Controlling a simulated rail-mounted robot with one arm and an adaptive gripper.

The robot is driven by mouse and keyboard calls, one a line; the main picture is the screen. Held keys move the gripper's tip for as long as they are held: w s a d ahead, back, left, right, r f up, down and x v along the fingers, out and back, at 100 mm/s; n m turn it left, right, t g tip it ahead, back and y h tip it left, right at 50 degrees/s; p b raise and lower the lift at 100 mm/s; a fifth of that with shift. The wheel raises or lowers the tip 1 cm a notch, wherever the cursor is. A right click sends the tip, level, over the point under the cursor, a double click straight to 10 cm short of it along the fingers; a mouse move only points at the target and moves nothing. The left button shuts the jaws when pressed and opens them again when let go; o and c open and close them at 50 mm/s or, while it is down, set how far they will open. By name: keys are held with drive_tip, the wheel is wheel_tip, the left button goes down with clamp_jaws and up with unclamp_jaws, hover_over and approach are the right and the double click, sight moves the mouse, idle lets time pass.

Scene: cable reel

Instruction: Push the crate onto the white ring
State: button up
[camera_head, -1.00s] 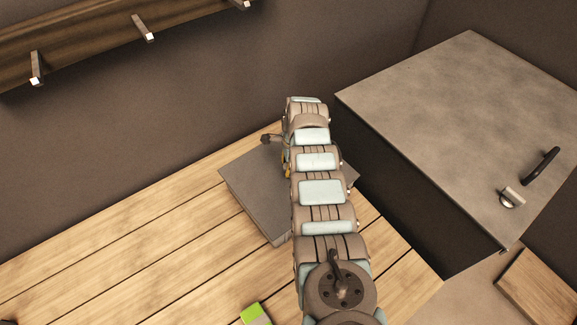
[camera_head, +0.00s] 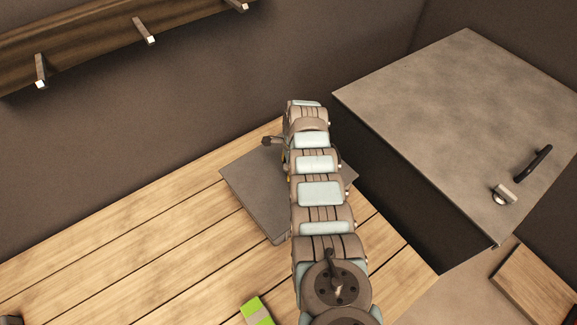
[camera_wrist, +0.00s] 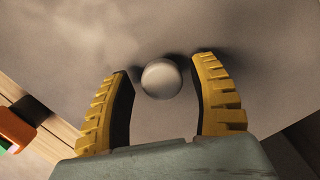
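A grey square box-like slab (camera_head: 252,190) lies on the wooden table, partly covered by my arm in the head view; I cannot tell if it is the crate. I make out no white ring in either view. My gripper (camera_wrist: 163,66) shows two yellow ribbed fingers standing apart in the wrist view. A pale round knob (camera_wrist: 161,80) on a grey surface (camera_wrist: 70,60) shows between the fingertips. I cannot tell whether the fingers touch it. In the head view my arm hides most of the gripper.
A bright green block (camera_head: 257,312) lies at the table's front. A large grey cabinet (camera_head: 440,120) with a dark handle (camera_head: 533,163) stands to the right. A wall rail with pegs (camera_head: 143,30) is at the back. An orange thing (camera_wrist: 14,128) shows at the left of the wrist view.

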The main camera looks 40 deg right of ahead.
drive_tip(key=shift+w+r, duration=0.1)
drive_tip(key=shift+r, duration=0.05)
drive_tip(key=shift+d+r, duration=0.1)
drive_tip(key=shift+r, duration=1.3)
wheel_tip(320, 180, up, 9)
drive_tip(key=d, duration=0.1)
drive_tip(key=shift+s, duration=0.4)
drive_tip(key=shift+f, duration=0.1)
